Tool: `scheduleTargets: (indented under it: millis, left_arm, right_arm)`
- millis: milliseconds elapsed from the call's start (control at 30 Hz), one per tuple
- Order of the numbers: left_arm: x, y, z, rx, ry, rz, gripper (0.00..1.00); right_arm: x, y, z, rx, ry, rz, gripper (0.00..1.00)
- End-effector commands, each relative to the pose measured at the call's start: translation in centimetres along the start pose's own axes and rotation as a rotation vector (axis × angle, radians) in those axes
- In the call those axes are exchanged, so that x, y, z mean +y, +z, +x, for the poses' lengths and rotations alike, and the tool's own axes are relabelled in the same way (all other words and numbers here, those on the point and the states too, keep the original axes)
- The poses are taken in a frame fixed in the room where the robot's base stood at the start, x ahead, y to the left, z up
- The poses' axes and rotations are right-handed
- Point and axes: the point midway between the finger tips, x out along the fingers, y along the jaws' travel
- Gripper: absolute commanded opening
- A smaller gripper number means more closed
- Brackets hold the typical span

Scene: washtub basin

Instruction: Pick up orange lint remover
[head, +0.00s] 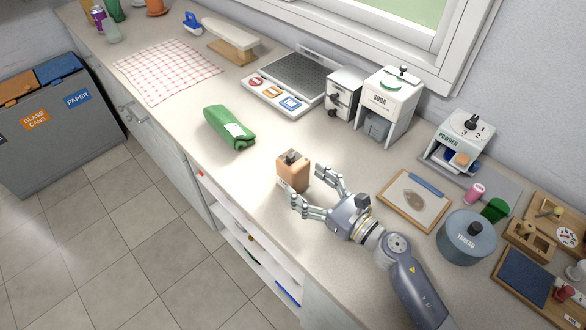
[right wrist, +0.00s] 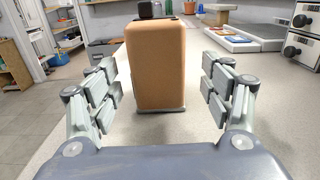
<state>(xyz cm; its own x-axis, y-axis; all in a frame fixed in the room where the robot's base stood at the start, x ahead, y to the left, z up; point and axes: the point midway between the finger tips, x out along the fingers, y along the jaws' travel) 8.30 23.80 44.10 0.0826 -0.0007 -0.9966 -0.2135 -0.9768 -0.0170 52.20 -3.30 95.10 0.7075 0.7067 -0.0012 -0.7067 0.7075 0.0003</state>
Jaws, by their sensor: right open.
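The orange lint remover (head: 292,172) is a tan-orange block with a dark part on top. It stands upright on the counter near its front edge. In the right wrist view the lint remover (right wrist: 156,62) stands straight ahead, between and beyond the fingers. My right gripper (head: 305,187) is open, with its fingers spread on either side of the block's near end. In the right wrist view the right gripper (right wrist: 160,92) shows a gap between each finger and the block. My left gripper is not in view.
A green packet (head: 229,128) lies left of the lint remover. A white panel with a dark grid (head: 297,77), a soda dispenser (head: 390,100) and a powder dispenser (head: 457,140) stand along the wall. A wooden board (head: 414,202) and a thread pot (head: 467,237) are to the right.

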Motion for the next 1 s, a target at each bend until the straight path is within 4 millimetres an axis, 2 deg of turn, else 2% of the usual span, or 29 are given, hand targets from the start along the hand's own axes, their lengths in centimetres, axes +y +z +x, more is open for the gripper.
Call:
scheduleTargets:
  millis: [233, 333, 467, 667, 767, 900, 933, 967, 1000]
  left_arm:
    - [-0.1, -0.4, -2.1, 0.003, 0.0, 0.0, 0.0]
    - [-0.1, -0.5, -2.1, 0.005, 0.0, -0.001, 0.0]
    - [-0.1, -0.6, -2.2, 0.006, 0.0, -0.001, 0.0]
    - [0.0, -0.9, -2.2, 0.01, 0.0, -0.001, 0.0]
    - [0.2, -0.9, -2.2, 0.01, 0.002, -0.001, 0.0]
    - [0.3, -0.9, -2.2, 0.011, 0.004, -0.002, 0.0]
    - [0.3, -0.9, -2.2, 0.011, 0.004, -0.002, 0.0]
    - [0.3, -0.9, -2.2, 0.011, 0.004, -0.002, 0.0]
    - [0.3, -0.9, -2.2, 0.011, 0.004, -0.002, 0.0]
  right_arm:
    - [0.3, 1.0, 3.2, -0.003, 0.001, 0.003, 0.73]
    - [0.2, 0.6, 4.4, -0.002, 0.0, 0.003, 0.73]
    - [0.2, 0.4, 5.1, 0.0, 0.0, 0.001, 0.73]
    - [0.2, 0.4, 5.1, 0.0, 0.0, 0.0, 0.73]
    - [0.2, 0.4, 5.1, 0.0, 0.001, 0.0, 0.55]
    - [0.2, 0.4, 5.1, 0.0, 0.001, 0.0, 0.23]
    - [0.2, 0.4, 5.1, 0.0, 0.001, 0.0, 0.18]
    - [0.2, 0.4, 5.1, 0.0, 0.001, 0.0, 0.18]
    - [0.2, 0.5, 5.1, -0.002, 0.001, 0.0, 0.13]
